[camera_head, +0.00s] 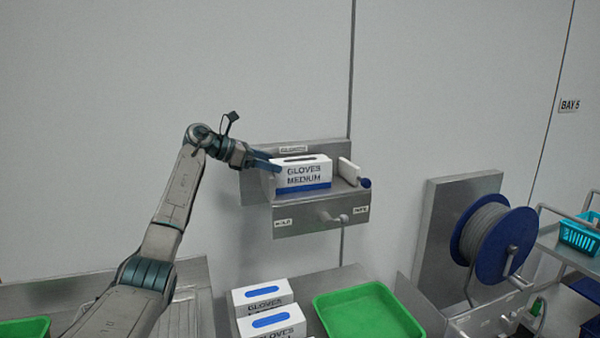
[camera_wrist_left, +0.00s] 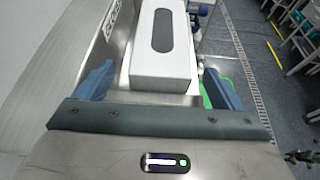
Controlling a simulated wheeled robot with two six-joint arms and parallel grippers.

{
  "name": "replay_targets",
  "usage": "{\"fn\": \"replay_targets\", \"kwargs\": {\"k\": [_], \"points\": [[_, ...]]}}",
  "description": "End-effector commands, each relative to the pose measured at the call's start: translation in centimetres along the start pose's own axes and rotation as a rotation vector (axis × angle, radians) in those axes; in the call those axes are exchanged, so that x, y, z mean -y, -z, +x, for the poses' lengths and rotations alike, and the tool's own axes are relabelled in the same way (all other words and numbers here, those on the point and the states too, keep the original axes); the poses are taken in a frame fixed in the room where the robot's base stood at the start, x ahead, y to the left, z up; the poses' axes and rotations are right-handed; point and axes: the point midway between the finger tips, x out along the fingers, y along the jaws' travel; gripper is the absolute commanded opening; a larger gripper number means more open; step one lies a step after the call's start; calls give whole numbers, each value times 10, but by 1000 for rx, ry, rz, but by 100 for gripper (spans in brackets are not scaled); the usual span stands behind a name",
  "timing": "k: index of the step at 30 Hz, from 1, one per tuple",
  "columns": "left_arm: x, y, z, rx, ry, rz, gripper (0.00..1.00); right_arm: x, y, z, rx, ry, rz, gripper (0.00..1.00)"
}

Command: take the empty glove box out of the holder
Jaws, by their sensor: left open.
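The white-and-blue glove box (camera_head: 303,174), marked GLOVES MEDIUM, sits upright in the metal holder (camera_head: 345,208) on the wall. Its top slot is dark. My left gripper (camera_head: 268,165) is at the box's left end. In the left wrist view the box (camera_wrist_left: 160,75) lies ahead between the two blue fingers of my left gripper (camera_wrist_left: 158,88). The fingers are open, with a gap on each side of the box. The holder's metal wall (camera_wrist_left: 118,50) shows beside the box. My right gripper is out of view.
Two white glove boxes with blue slots (camera_head: 272,322) stand on the counter below, beside a green tray (camera_head: 368,310). A white plate with a blue knob (camera_head: 349,171) is at the holder's right end. A blue reel (camera_head: 497,240) stands at right.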

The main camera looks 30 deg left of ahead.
Motion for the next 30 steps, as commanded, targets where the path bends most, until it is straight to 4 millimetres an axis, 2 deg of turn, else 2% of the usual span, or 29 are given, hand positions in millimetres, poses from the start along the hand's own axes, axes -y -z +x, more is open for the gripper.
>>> {"fn": "replay_targets", "kwargs": {"k": [12, 21, 22, 29, 30], "points": [[0, -2, 57, 0, 1, -2, 89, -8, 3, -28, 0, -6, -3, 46], [0, 1, 63, -1, -2, -1, 89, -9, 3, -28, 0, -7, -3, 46], [0, 1, 63, -1, -2, -1, 87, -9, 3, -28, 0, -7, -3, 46], [0, 1, 63, -1, -2, -1, 42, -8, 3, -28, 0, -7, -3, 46], [0, 1, 62, -1, -2, -1, 41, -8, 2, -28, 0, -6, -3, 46]]}}
